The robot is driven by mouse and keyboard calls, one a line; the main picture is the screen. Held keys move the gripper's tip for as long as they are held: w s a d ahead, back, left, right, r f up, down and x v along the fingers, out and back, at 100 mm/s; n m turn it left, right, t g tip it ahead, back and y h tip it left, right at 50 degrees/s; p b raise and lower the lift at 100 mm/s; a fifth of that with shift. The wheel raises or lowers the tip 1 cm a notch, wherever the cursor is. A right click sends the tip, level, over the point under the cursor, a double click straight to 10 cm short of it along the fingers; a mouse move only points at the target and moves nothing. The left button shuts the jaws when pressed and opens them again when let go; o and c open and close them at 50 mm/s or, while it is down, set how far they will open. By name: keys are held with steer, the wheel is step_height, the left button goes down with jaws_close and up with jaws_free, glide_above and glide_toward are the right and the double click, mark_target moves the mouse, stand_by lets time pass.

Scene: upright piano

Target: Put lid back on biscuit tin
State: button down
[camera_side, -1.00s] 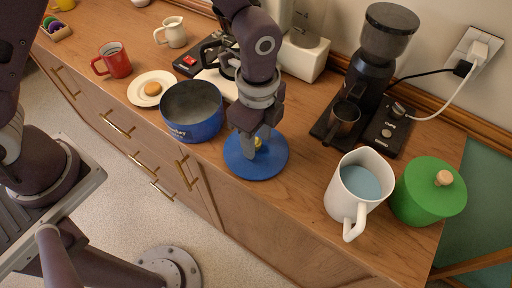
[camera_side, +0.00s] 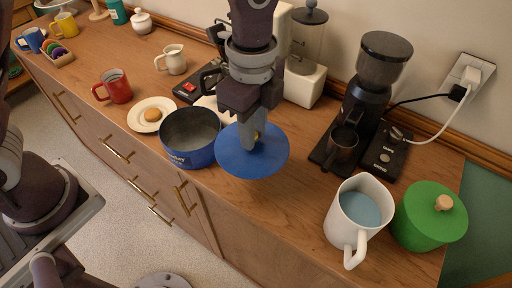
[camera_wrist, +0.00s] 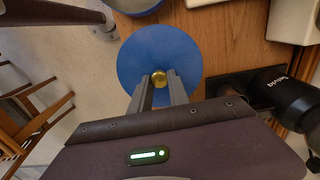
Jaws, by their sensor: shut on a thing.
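The blue lid (camera_side: 238,160) is a flat round disc with a small brass knob. My gripper (camera_side: 254,141) is shut on the lid's knob and holds the lid just right of the tin; in the side view the lid overlaps the tin's right edge. The wrist view shows the fingers (camera_wrist: 160,80) on either side of the brass knob, with the blue lid (camera_wrist: 137,62) below them. The open blue biscuit tin (camera_side: 192,158) stands on the counter, its inside grey. Only a small part of the tin shows at the top of the wrist view.
A plate (camera_side: 137,122) with a biscuit sits left of the tin. A black coffee grinder (camera_side: 372,90) stands to the right. A white mug (camera_side: 338,229) and green canister (camera_side: 420,234) are at front right. Bare counter lies between lid and mug.

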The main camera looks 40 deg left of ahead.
steer(key=s+a+r+n, duration=0.1)
steer(key=a+r+n, duration=0.15)
steer(key=a, duration=0.55)
steer(key=a+r+n, duration=0.1)
steer(key=a+n, duration=0.2)
steer(key=a, duration=0.6)
steer(key=shift+m, duration=0.25)
steer(key=shift+d+f, duration=0.15)
steer(key=shift+f, duration=1.3)
steer(key=shift+d+f, duration=0.15)
steer(key=shift+f, duration=1.3)
steer(key=shift+f, duration=0.15)
steer(key=c, duration=1.2)
jaws_free()
steer(key=shift+o, duration=0.4)
steer(key=o, duration=0.4)
steer(key=shift+o, duration=0.2)
